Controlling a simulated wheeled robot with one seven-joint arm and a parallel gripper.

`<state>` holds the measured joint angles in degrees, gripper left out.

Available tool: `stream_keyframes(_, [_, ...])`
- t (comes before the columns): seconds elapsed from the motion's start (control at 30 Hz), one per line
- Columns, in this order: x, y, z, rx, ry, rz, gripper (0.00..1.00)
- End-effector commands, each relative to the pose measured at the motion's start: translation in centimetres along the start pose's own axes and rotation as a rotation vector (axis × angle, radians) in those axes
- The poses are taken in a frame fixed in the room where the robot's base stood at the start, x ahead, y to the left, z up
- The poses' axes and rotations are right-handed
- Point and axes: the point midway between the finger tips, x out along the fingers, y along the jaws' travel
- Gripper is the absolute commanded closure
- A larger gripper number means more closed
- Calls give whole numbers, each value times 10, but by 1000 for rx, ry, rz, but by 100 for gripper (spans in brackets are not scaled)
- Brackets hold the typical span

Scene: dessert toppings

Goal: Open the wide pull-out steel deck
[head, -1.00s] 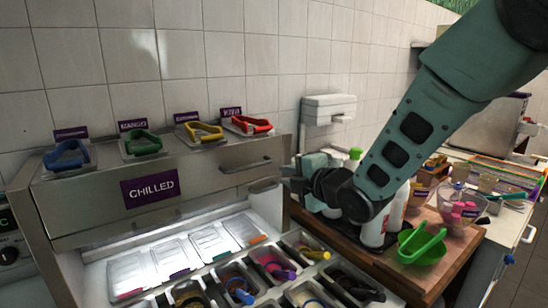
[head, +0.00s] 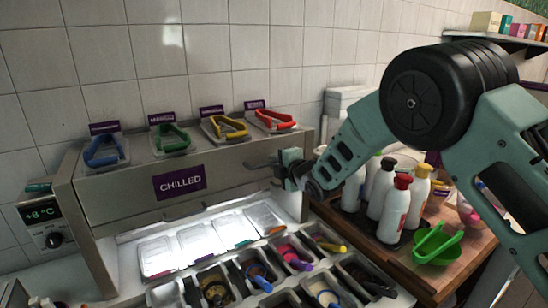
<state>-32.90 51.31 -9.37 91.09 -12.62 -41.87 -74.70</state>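A steel chilled counter stands against the tiled wall. Its wide front panel (head: 130,190) carries a purple CHILLED sign (head: 179,182). A bar handle (head: 257,164) sits on the right part of this front, with more metal near the gripper below it. I cannot tell which steel part is the pull-out deck. Below the front is a lit bay with clear-lidded trays (head: 198,240). My gripper (head: 283,166) is at the right end of the front, close beside the handle. Its fingertips are small and partly hidden, so contact and opening are unclear.
Blue, green, yellow and red tongs (head: 272,119) lie along the counter's top. Open topping pans (head: 215,284) with scoops fill the front.

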Motion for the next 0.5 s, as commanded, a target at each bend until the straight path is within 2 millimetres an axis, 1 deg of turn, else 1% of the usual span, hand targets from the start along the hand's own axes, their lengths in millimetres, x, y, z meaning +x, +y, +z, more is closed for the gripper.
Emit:
stream_keyframes(0.1, [10, 1, 0, 1, -1, -1, 82])
stream_keyframes(0.2, [14, 0, 1, 1, -1, -1, 82])
stream_keyframes(0.5, [15, -1, 1, 1, -1, -1, 82])
